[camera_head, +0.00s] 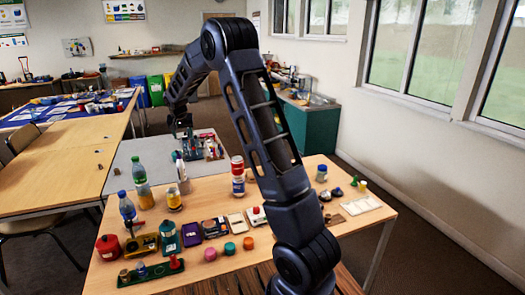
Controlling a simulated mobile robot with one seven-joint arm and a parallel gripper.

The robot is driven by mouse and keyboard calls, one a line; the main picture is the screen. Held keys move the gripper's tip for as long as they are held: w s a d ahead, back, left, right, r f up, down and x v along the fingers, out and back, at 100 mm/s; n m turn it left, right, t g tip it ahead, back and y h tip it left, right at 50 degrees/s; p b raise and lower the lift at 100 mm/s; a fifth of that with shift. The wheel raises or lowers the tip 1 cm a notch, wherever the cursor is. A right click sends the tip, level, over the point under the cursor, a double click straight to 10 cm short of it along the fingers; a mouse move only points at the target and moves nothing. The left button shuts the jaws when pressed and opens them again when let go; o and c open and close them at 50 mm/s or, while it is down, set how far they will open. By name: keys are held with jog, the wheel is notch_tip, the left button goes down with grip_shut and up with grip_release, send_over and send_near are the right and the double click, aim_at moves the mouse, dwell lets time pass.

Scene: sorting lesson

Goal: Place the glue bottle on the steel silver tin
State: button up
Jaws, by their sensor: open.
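A slim white bottle (182,171), which looks like the glue bottle, stands upright near the back edge of the front table. My gripper (184,146) is open, pointing down just above and behind this bottle in the picture; I cannot tell whether they touch. A small silver-grey tin (321,174) with a bluish band stands at the back right of the same table and looks like the steel silver tin. My gripper is well to the left of it. My arm crosses the middle of the view and hides part of the table.
Clear bottles (139,172), a yellow jar (174,199) and a red-and-white can stack (238,176) stand on the front table (210,267). Several small boxes and lids lie along its front. A white tray (360,205) lies at right. A grey table with a parts tray (212,148) is behind.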

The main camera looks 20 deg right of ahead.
jog(key=s+d+r, duration=0.7)
jog(key=s+d, duration=0.1)
jog(key=s, duration=0.4)
jog(key=s+d+r, duration=0.8)
jog(key=s, duration=0.5)
jog(key=s+d+f+n, duration=0.1)
jog(key=s+d, duration=0.2)
jog(key=s, duration=1)
jog(key=s+d+f, duration=0.2)
jog(key=s+d, duration=0.1)
jog(key=s, duration=1.1)
jog(key=shift+s+d+f+n+y, duration=0.2)
jog(key=shift+f+n+y, duration=0.1)
jog(key=shift+n, duration=0.1)
